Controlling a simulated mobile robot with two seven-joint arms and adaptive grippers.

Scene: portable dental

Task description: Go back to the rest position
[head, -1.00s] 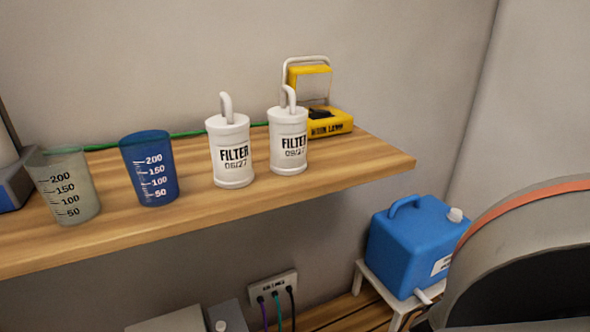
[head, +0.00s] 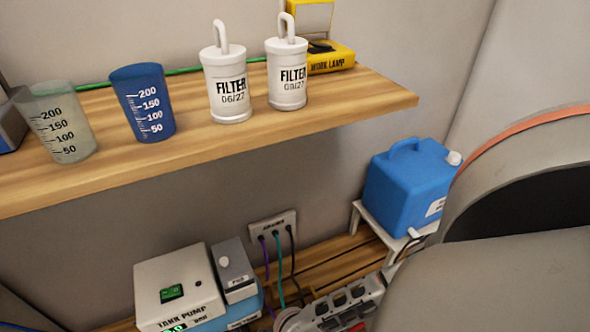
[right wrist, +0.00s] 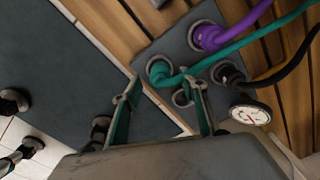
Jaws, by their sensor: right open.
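My right gripper (right wrist: 163,92) shows in the right wrist view with its two fingers apart and nothing seen between them. Just beyond the fingertips, a green hose (right wrist: 222,58) ends at a port on a dark grey panel (right wrist: 150,45). A purple hose (right wrist: 232,33) and a black hose (right wrist: 277,80) end at ports beside it. Whether the fingers touch any of these I cannot tell. In the head view my large grey arm link fills the lower right. My left gripper is in neither view.
The wooden shelf (head: 200,152) holds a clear cup (head: 58,125), a blue cup (head: 143,105), two white filters (head: 228,85) (head: 287,75) and a yellow work lamp (head: 330,58).

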